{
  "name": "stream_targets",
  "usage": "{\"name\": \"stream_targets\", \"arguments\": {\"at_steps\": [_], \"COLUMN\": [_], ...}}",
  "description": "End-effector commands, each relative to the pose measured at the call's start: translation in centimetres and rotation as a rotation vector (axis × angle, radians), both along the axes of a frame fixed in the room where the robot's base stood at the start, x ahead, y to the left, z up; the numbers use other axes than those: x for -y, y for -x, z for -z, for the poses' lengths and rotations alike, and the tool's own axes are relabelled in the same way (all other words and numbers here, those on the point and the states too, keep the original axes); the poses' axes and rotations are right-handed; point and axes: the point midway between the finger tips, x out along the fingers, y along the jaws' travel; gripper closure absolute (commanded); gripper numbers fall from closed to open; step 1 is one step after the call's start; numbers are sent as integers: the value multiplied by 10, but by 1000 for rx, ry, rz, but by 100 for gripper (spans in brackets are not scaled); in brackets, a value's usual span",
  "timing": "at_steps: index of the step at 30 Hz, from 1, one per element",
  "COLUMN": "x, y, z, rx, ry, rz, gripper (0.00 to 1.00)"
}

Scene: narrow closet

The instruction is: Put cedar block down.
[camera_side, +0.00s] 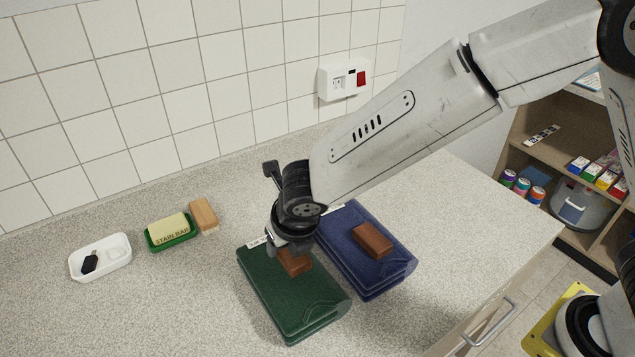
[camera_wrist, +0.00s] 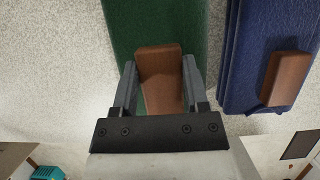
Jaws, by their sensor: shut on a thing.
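A reddish-brown cedar block (camera_side: 296,262) is between the fingers of my gripper (camera_side: 290,250), over the dark green folded cloth (camera_side: 290,305). In the wrist view the block (camera_wrist: 160,78) sits between both fingers of my gripper (camera_wrist: 159,85), with the green cloth (camera_wrist: 125,25) behind it. I cannot tell whether the block touches the cloth. A second brown block (camera_side: 372,241) lies on the blue folded cloth (camera_side: 345,225) to the right; it also shows in the wrist view (camera_wrist: 286,78).
A white tray (camera_side: 118,268) with a small black item, a green dish (camera_side: 160,242) holding a stain bar, and a light wooden block (camera_side: 204,216) stand at left. A tiled wall with a socket (camera_side: 343,78) is behind. The counter at front left is clear.

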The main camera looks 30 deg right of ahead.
Motion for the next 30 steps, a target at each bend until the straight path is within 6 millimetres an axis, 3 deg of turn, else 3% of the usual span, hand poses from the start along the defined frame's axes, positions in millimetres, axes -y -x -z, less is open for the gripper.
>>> {"name": "stream_targets", "arguments": {"at_steps": [5, 15, 29, 30], "x": [-1, -2, -2, -2], "y": [-3, -5, -5, -5], "z": [4, 36, 40, 40], "rx": [0, -1, 0, 0], "ry": [0, 2, 0, 0], "rz": [0, -1, 0, 0], "gripper": [99, 99, 99, 36]}}
